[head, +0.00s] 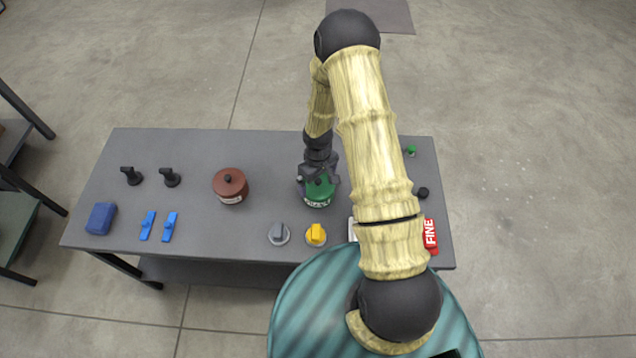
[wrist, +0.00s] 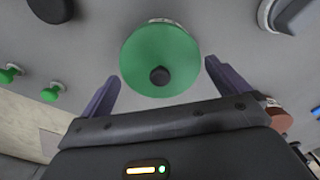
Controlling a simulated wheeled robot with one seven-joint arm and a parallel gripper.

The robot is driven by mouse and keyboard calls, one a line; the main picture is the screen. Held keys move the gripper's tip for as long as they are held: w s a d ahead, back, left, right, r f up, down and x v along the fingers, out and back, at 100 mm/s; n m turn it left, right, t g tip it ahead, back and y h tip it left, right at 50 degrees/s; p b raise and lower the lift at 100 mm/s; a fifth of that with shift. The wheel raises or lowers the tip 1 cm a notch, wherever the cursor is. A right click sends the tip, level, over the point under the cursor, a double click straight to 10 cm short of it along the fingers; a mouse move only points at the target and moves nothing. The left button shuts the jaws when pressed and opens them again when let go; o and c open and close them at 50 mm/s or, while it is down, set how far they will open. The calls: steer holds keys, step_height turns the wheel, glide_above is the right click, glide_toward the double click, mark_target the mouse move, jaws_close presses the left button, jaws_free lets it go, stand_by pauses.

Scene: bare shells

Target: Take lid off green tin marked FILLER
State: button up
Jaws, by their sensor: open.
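The green tin (head: 318,200) stands on the grey table, right of its middle, with a pale label on its near side whose lettering is too small to read surely. Its round green lid (wrist: 143,52) with a dark knob (wrist: 159,76) is on top. My gripper (head: 319,178) is directly over the tin in the head view and hides part of the lid. In the wrist view my gripper (wrist: 160,82) is open, one finger on each side of the lid and knob. No contact shows. I cannot tell the exact height above the knob.
A brown lidded tin (head: 230,184) stands to the left. A grey knob (head: 279,233) and a yellow knob (head: 316,234) sit close in front. A red block marked FINE (head: 430,234) is at the right. My arm covers part of the table's right side.

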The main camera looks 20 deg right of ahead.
mark_target(318, 180)
steer(key=shift+f, duration=0.3)
steer(key=c, duration=0.6)
steer(key=shift+r, duration=0.1)
steer(key=shift+c, duration=0.2)
step_height(318, 180, up, 10)
steer(key=shift+b, duration=0.4)
stand_by(0.4)
